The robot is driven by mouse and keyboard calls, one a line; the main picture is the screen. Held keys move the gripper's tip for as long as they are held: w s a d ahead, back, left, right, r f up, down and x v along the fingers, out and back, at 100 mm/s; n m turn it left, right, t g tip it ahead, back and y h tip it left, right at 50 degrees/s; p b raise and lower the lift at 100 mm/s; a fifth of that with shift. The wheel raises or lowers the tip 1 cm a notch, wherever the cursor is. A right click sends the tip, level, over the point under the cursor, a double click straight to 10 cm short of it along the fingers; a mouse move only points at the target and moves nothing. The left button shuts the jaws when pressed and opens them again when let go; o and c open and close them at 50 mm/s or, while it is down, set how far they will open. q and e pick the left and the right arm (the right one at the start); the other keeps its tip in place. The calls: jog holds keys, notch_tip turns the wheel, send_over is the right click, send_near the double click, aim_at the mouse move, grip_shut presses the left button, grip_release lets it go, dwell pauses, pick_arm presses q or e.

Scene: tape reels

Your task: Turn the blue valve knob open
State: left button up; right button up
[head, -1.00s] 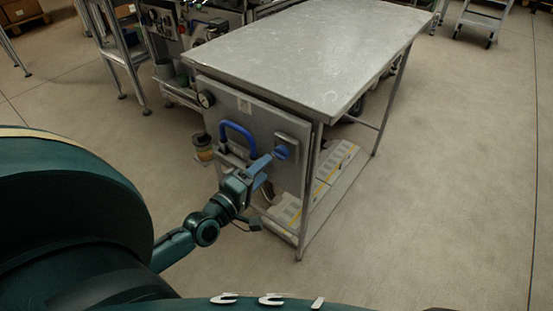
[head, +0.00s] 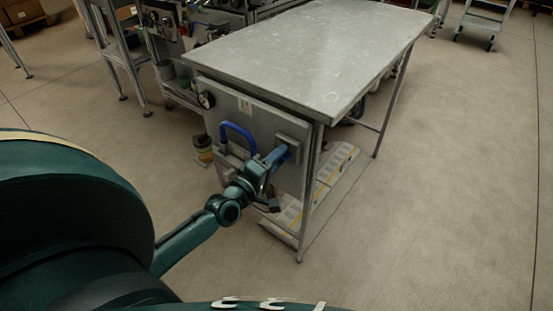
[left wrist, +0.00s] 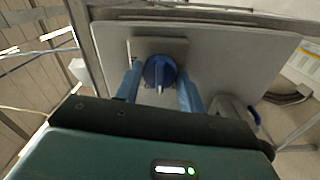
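The blue valve knob (left wrist: 160,72) is round with a raised bar across its face, which stands roughly upright in the left wrist view. It sits on a grey mounting plate (left wrist: 176,48) on the panel at the table's end. My left gripper (head: 278,156) is at the knob and mostly hides it in the head view. In the left wrist view its two blue fingers (left wrist: 159,88) are spread, one on each side of the knob. A gap shows on the left; whether the right finger touches is unclear. My right gripper is not in view.
A blue hose-like handle (head: 238,130) arches from the panel left of the knob. A gauge (head: 206,100) is at the panel's upper left. The metal table (head: 320,50) extends behind, with a lower shelf below. Floor to the right is clear.

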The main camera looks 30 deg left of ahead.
pick_arm(q)
jog(key=c, duration=0.5)
